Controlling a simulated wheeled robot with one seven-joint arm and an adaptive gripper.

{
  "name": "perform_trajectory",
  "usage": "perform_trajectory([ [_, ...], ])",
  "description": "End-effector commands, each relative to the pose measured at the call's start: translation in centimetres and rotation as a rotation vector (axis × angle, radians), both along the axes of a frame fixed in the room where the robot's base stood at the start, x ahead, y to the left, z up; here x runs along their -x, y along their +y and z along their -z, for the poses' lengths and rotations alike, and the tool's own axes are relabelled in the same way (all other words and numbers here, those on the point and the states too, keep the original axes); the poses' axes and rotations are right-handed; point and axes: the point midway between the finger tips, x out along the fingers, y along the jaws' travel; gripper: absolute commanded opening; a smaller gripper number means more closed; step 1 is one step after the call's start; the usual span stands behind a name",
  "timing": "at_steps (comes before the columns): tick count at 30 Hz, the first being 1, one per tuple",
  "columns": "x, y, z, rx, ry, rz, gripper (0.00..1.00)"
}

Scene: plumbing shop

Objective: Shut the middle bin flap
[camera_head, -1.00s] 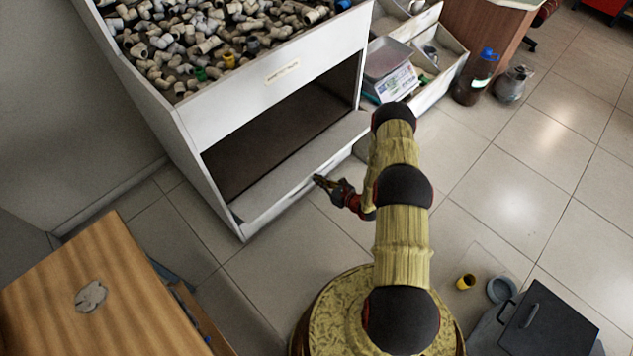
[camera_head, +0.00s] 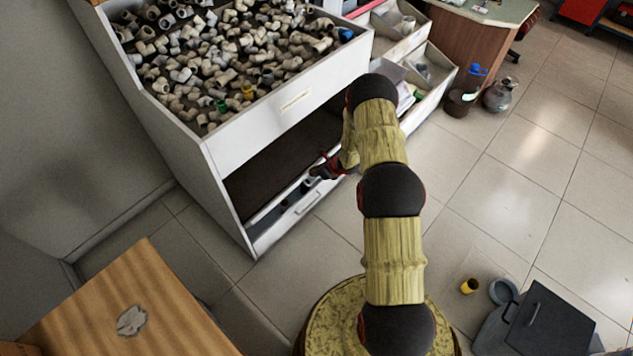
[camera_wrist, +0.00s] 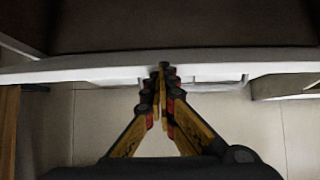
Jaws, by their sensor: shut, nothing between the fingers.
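The bin flap (camera_head: 275,233) is a white panel with a pale handle (camera_head: 308,203), low on the front of the white cabinet. It stands part-way up, with a dark open bin (camera_head: 265,180) showing above and behind it. In the wrist view the flap's pale top edge (camera_wrist: 75,68) runs across the picture, with the handle just below it. My gripper (camera_head: 313,179) is shut and empty at the flap's upper edge. Its fingertips (camera_wrist: 163,70) overlap that edge in the wrist view; I cannot tell whether they touch it. My arm hides the flap's right end.
The open bin above holds many pipe fittings (camera_head: 215,60). Smaller white bins (camera_head: 425,75) stand to the right. A wooden table (camera_head: 130,295) is at lower left. A yellow cup (camera_head: 469,286) and a dark box (camera_head: 550,320) lie at lower right. The tiled floor between is clear.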

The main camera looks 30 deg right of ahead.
Motion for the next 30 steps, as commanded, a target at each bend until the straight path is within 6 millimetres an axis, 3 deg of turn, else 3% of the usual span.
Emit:
perform_trajectory([
  [6, -3.7, 1.4, -1.9, 0.004, 0.015, -0.006, 0.00],
  [15, -7.2, 2.6, -2.8, 0.003, 0.020, -0.004, 0.00],
  [30, -8.9, 3.1, -3.1, 0.001, 0.019, -0.002, 0.00],
])
